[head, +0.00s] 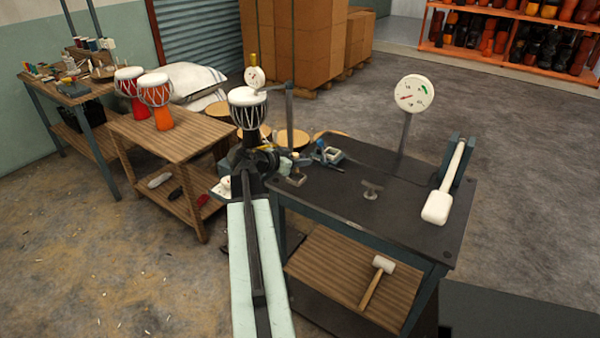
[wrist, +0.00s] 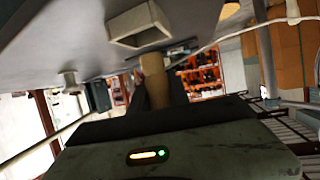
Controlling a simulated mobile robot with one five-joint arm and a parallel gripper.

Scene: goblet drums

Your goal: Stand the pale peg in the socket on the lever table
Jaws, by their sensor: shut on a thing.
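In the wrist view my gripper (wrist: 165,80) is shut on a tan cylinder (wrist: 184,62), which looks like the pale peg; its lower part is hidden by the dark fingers. A hollow pale square fitting (wrist: 138,24), apparently the socket, is on the grey surface above and left of the peg, apart from it in the picture. In the head view a small block with a pale top (head: 296,181), likely the same socket, sits at the near left of the dark lever table (head: 345,215). My arm and other items crowd this corner, so the peg is not clear there.
A short T-shaped knob (head: 372,189), a round dial on a post (head: 414,93) and a white-padded lever (head: 438,206) stand on the table. A blue tool (head: 328,154) lies at its back. A drum (head: 248,108) stands beyond my arm. The table's front middle is clear.

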